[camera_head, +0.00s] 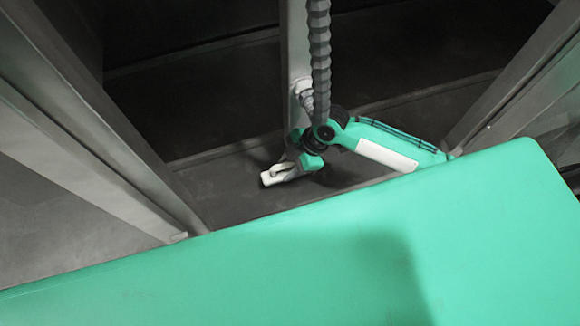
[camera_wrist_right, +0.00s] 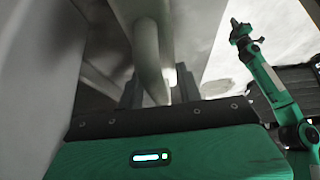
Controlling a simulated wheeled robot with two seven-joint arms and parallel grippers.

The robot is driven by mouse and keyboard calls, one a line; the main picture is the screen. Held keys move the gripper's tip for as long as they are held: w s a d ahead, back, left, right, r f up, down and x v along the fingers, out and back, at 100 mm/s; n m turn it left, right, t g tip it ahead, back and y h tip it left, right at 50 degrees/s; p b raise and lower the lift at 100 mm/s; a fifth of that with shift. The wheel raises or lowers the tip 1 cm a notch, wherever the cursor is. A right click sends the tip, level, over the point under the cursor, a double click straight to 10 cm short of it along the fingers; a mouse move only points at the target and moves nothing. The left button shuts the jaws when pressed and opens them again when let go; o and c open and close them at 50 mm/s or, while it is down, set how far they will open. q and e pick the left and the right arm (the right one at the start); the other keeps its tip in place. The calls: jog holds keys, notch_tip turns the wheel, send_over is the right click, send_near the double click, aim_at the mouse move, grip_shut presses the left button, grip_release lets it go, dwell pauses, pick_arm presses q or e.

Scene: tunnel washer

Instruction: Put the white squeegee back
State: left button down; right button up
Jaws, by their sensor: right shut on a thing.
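My right gripper (camera_head: 297,160) shows small in the head view, below a dark wrist joint. In the right wrist view its two dark fingers (camera_wrist_right: 157,92) are shut on a pale, rounded bar of the white squeegee (camera_wrist_right: 148,42). The bar runs up and away between the fingers. In the head view a small white piece of the squeegee (camera_head: 279,174) sticks out at the gripper, low over the dark floor. The rest of the squeegee is hard to make out. My other arm (camera_wrist_right: 268,72) shows at the right of the wrist view, its gripper too small to read.
A pale upright post (camera_head: 297,50) and a dark ribbed hose (camera_head: 320,60) stand close behind the right gripper. Grey metal frames (camera_head: 90,110) close in on the left, with another frame (camera_head: 520,90) on the right. Dark floor (camera_head: 225,180) lies between them.

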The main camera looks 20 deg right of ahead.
jog(key=shift+d+f, duration=0.1)
jog(key=shift+f, duration=0.65)
pick_arm(q)
jog(key=shift+f, duration=0.55)
pick_arm(e)
jog(key=shift+d+r, duration=0.1)
jog(key=o, duration=0.9)
pick_arm(q)
jog(key=shift+w, duration=0.2)
pick_arm(e)
jog(key=shift+o, duration=0.7)
jog(key=b+v, duration=0.3)
jog(key=v, duration=0.8)
jog(key=shift+b, duration=0.4)
pick_arm(q)
notch_tip(320, 180, down, 4)
jog(key=shift+r, duration=0.1)
pick_arm(e)
jog(key=shift+d+r, duration=0.2)
jog(key=shift+r, duration=0.3)
